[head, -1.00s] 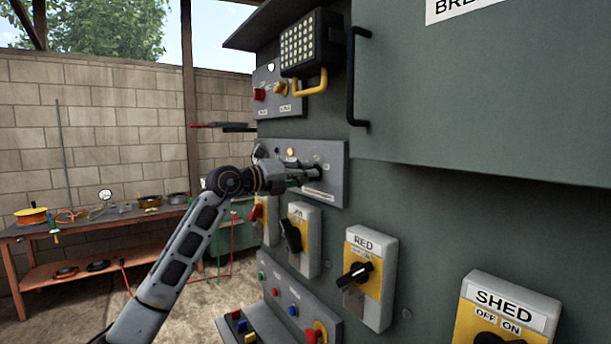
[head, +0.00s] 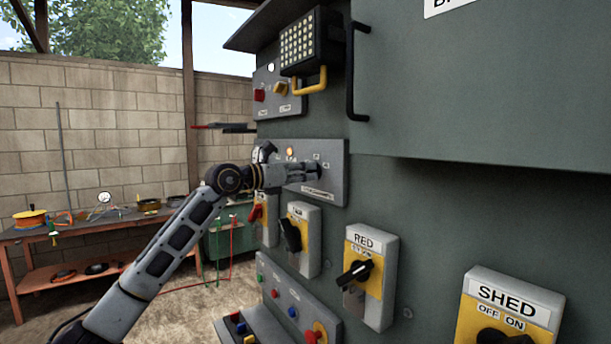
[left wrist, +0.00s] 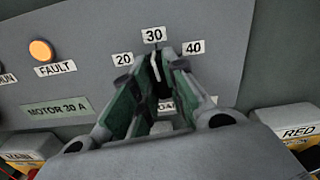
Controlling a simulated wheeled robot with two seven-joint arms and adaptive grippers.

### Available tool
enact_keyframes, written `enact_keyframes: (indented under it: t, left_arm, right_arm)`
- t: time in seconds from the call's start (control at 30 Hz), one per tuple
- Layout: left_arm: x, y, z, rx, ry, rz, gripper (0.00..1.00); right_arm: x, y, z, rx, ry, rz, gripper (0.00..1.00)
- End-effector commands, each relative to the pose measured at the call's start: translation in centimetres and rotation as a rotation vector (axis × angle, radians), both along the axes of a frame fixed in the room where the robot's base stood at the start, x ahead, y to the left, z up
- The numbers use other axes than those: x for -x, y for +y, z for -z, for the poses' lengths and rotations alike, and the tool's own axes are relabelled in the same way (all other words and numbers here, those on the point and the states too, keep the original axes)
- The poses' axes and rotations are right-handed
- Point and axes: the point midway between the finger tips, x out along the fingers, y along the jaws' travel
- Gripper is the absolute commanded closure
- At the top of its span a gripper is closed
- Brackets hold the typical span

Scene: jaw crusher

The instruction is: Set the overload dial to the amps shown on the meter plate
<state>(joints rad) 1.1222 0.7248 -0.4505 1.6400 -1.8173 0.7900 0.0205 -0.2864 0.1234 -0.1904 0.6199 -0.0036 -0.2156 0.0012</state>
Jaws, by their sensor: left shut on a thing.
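The overload dial is mostly hidden between my left gripper's fingers in the left wrist view. Its white pointer line (left wrist: 155,66) shows just below the 30 label (left wrist: 153,35), with the 20 label (left wrist: 122,58) to the left and the 40 label (left wrist: 193,48) to the right. The plate (left wrist: 55,110) on the same panel reads MOTOR 30 A. My left gripper (head: 316,171) reaches the grey panel (head: 337,183) in the head view and is shut on the dial; it also shows in the left wrist view (left wrist: 160,75). My right gripper is not in view.
An orange FAULT lamp (left wrist: 40,50) is lit. Below the panel are yellow switch boxes, including RED (head: 371,290) and SHED (head: 507,310). A handle (head: 357,75) juts from the cabinet door. A workbench (head: 110,234) stands at the left.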

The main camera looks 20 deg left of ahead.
Motion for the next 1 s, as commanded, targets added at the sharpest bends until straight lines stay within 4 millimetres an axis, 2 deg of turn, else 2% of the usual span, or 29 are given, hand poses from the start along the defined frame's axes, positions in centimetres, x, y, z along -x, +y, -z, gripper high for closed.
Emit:
enact_keyframes:
  t: [0.13,0.33,0.77,0.8,0.93,1.0]
  left_arm:
    - [0.0,-0.1,0.3,-0.057,-0.039,0.001,1.00]
    - [0.0,-0.1,0.3,-0.096,-0.069,0.002,1.00]
    - [0.0,-0.1,0.3,-0.106,-0.075,0.002,1.00]
    - [0.0,-0.1,0.3,-0.106,-0.075,0.002,0.83]
    - [0.0,-0.1,0.2,-0.106,-0.076,0.002,0.67]
    - [0.0,-0.1,0.2,-0.105,-0.077,0.001,0.64]
  right_arm:
    - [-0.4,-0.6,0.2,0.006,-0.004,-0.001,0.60]
    - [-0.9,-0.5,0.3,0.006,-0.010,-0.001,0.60]
    - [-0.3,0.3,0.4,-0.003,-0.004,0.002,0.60]
    - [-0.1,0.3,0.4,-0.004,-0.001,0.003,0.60]
    - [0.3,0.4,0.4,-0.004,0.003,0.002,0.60]
    - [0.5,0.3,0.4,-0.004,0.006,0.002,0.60]
